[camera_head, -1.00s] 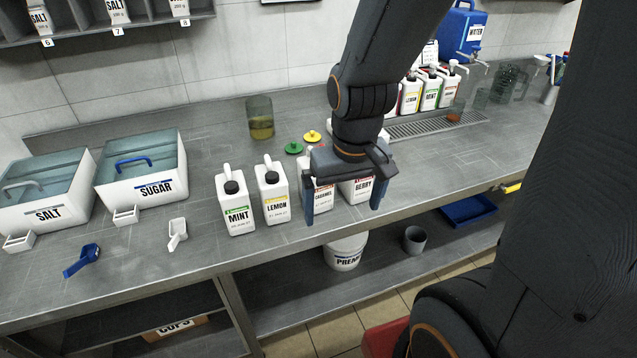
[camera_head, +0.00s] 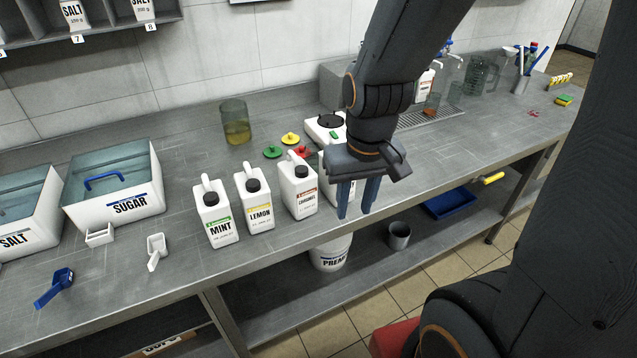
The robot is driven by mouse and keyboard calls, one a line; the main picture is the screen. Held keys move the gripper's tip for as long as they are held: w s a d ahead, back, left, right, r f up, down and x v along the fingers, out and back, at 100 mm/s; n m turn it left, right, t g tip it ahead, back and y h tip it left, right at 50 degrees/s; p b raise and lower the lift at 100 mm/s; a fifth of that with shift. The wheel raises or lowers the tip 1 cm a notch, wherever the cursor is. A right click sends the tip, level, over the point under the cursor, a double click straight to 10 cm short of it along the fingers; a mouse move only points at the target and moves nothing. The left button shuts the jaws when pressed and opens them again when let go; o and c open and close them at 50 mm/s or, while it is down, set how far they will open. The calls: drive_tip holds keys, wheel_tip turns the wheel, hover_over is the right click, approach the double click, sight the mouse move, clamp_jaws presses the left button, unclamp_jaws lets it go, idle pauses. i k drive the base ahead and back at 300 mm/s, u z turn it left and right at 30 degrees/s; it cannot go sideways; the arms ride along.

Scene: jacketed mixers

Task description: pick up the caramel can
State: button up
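Green, yellow and red lids (camera_head: 272,152) lie behind the cans. A glass container (camera_head: 235,122) stands further back. A white scoop (camera_head: 156,251) and the sugar bin (camera_head: 118,188) are to the left. The counter's front edge runs close before the cans.

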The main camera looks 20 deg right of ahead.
sight(297, 182)
drive_tip(key=z, duration=0.5)
drive_tip(key=i, duration=0.25)
drive_tip(key=u, duration=3.35)
drive_tip(key=k, duration=0.8)
drive_tip(key=z, duration=1.35)
drive_tip(key=i, duration=0.5)
